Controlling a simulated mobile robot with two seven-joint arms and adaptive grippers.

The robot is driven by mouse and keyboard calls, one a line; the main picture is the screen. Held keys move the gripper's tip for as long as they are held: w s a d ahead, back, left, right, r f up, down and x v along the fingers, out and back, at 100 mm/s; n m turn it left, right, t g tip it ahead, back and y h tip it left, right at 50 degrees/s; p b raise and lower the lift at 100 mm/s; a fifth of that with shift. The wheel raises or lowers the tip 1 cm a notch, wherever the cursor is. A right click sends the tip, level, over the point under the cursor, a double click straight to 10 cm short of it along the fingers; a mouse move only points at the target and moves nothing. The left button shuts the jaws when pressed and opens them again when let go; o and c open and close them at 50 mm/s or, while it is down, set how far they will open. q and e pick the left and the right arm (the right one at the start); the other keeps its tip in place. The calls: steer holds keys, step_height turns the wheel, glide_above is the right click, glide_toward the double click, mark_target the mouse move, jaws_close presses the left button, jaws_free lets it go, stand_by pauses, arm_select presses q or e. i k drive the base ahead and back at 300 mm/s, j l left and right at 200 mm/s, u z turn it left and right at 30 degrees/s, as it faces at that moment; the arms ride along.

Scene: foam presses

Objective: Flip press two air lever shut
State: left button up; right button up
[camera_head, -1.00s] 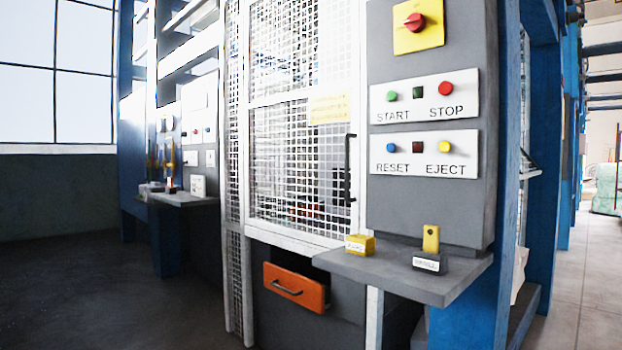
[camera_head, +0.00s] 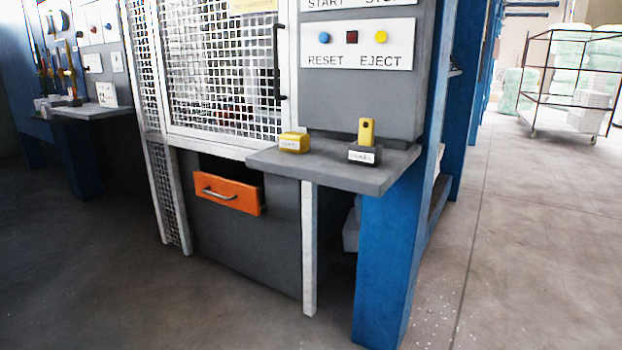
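In the head view, a grey press with a white mesh door (camera_head: 225,75) stands in the middle. On its grey shelf (camera_head: 330,172) sits a dark block with an upright yellow lever (camera_head: 366,132) and a small label too blurred to read. A yellow block (camera_head: 294,142) with a label sits to its left on the same shelf. I cannot tell from the labels which of these is the air lever, or which press this is. Neither of my grippers is in view.
An orange drawer (camera_head: 228,193) with a handle juts out below the mesh door. A blue post (camera_head: 388,265) stands under the shelf's right end. Another station's shelf (camera_head: 95,112) is at the left. A wire cart (camera_head: 570,80) stands at the back right. The floor in front is clear.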

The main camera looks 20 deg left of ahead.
mark_target(54, 66)
steer(key=i+j+u, duration=0.15)
steer(key=j, duration=0.2)
steer(key=j+u, duration=0.2)
steer(key=j, duration=0.15)
steer(key=i+j+u, duration=0.15)
steer(key=j, duration=0.15)
steer(key=i+j+u, duration=0.15)
steer(key=j+u, duration=0.2)
steer(key=i+j+u, duration=0.45)
steer(key=u, duration=0.2)
steer(key=i+j+u, duration=0.4)
steer(key=i+u, duration=0.2)
steer(key=i, duration=0.25)
steer(key=i+j+u, duration=0.1)
steer(key=i+u, duration=0.25)
steer(key=i, duration=1.75)
steer(key=i+j+z, duration=0.15)
steer(key=i+z, duration=0.25)
steer(key=i, duration=0.3)
steer(key=i+j+z, duration=0.45)
steer(key=i, duration=0.25)
steer(key=i+j+z, duration=0.4)
steer(key=i+j, duration=0.1)
steer(key=i, duration=0.1)
